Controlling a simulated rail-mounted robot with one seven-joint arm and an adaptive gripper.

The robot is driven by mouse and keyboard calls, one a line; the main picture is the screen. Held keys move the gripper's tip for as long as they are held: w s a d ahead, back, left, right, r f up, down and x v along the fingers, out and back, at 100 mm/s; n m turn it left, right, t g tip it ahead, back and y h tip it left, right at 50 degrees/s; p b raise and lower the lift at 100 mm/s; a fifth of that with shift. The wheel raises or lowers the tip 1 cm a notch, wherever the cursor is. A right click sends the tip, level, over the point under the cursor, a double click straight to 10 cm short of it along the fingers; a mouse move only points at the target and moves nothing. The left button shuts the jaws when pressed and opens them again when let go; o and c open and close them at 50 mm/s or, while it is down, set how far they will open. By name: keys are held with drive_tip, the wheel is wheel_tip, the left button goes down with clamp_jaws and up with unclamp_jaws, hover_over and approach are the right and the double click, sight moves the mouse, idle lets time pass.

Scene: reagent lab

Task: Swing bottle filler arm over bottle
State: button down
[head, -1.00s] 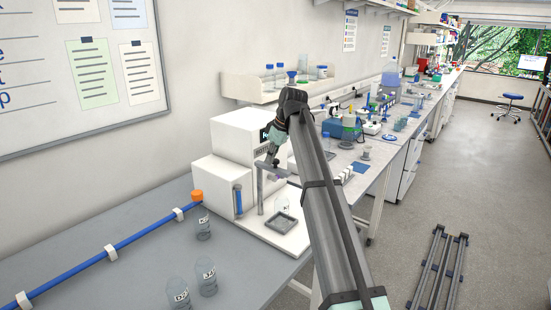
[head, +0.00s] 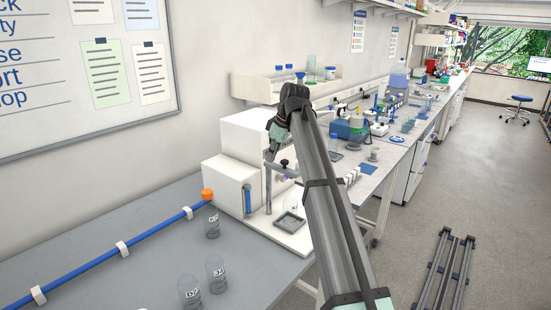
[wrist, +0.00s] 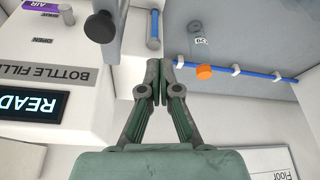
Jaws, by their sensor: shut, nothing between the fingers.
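The white bottle filler (head: 245,140) stands on the grey bench. Its upright post (head: 268,192) carries the filler arm (head: 286,172), which reaches right at the post's top and has a dark knob (head: 284,163). A faint clear bottle (head: 291,205) appears to stand on the drip tray (head: 288,226) below the arm. My gripper (head: 270,156) is near the post's top, left of the knob. In the wrist view my gripper (wrist: 161,76) is shut and empty, apart from the dark knob (wrist: 101,27). The READY display (wrist: 32,109) and lettering also show there.
Clear labelled bottles (head: 212,222) stand on the bench at the front left. A blue-filled cylinder (head: 247,200) is on the filler's front. More lab ware crowds the bench beyond.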

wheel_tip(320, 180, up, 8)
drive_tip(key=w+d+b, duration=0.2)
drive_tip(key=shift+w+d, duration=0.15)
drive_tip(key=shift+d, duration=0.1)
drive_tip(key=shift+f, duration=0.15)
